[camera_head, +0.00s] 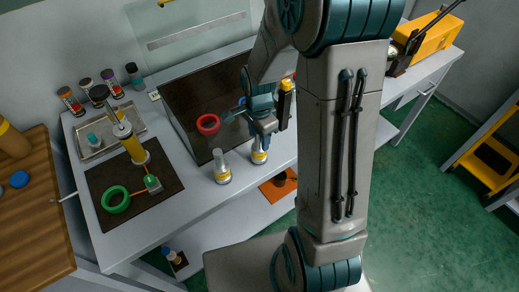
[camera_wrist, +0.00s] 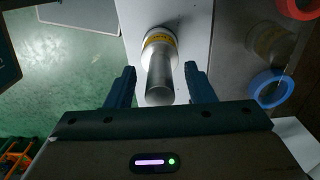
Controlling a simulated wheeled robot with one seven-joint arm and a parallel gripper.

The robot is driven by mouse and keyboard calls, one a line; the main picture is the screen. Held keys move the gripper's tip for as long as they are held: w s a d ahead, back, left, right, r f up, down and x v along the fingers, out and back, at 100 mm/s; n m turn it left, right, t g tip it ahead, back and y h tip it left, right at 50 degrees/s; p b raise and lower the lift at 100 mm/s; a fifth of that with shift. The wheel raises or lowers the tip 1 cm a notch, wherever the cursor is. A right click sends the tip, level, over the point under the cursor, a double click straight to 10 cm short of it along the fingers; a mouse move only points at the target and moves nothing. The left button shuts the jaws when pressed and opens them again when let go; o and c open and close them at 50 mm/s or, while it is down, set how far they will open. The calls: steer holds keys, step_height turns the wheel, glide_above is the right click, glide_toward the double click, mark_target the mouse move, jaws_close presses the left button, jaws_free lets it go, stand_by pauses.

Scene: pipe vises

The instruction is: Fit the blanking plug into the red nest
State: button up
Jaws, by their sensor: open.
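The red nest (camera_head: 208,124) is a red ring on a dark panel left of my gripper; a red ring (camera_wrist: 300,8) also shows at the top right of the wrist view. Two similar metal pieces with grey stems and yellow-banded bases stand on the light bench edge: one (camera_head: 222,168) to the left, the other (camera_head: 259,155) below my gripper (camera_head: 262,132). I cannot tell which is the blanking plug. In the wrist view my gripper (camera_wrist: 159,72) is open, its fingers either side of one grey stem (camera_wrist: 159,82), with visible gaps; the yellow-banded base (camera_wrist: 159,40) lies beyond.
A blue ring (camera_wrist: 271,86) sits on the dark panel near the red one. A green ring (camera_head: 115,199) and a yellow upright tool (camera_head: 132,148) are on a dark mat at left. A metal tray (camera_head: 108,130) and several small bottles stand behind.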

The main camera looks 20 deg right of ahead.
jaws_close()
steer(key=shift+r, duration=0.2)
